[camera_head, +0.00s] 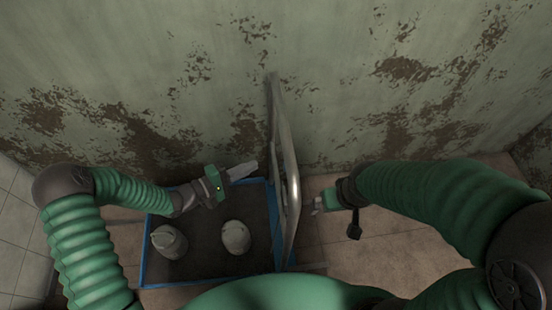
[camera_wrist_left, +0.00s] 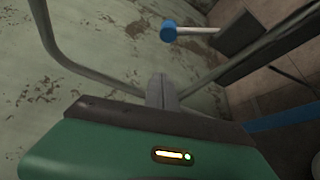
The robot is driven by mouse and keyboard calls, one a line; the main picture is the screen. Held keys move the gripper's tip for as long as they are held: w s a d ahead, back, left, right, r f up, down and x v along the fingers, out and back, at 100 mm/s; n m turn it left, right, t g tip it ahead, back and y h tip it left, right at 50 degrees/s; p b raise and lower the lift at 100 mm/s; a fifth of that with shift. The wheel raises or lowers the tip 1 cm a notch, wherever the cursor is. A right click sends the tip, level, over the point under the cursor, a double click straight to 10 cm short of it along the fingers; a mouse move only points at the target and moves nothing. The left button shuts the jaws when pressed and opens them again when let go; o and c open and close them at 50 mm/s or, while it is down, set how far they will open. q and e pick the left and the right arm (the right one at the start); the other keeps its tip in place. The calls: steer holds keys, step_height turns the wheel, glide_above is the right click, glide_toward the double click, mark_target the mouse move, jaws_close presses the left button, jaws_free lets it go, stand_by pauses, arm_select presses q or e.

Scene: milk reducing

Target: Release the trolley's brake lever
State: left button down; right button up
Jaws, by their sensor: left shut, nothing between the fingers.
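The trolley (camera_head: 148,250) has a dark deck with a blue rim. Its metal handle frame (camera_head: 291,160) rises at the deck's right side. In the left wrist view, a pale lever with a blue knob (camera_wrist_left: 168,31) shows beyond the fingertips; it looks like the brake lever. I cannot make it out in the head view. My left gripper (camera_head: 243,171) is shut and empty above the deck's far edge, left of the frame. Its closed fingers (camera_wrist_left: 162,90) point toward the frame, apart from the knob. My right gripper (camera_head: 318,204) is right of the frame; its jaw state is unclear.
Two pale cans, one on the left (camera_head: 169,242) and one on the right (camera_head: 235,237), stand on the deck. A stained, peeling wall (camera_head: 340,80) closes off the far side. Tiled floor (camera_head: 325,250) lies right of the trolley. The frame stands between my two grippers.

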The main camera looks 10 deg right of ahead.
arm_select(q)
steer(key=shift+f, duration=0.1)
steer(key=b+x, duration=0.2)
steer(key=x, duration=0.8)
steer(key=shift+w+d+f+b, duration=0.1)
steer(key=shift+d+f+b, duration=0.1)
steer(key=shift+b, duration=0.2)
steer(key=s, duration=0.1)
steer(key=s+r, duration=0.1)
steer(key=s, duration=0.2)
steer(key=shift+r, duration=0.25)
steer(key=shift+r, duration=0.1)
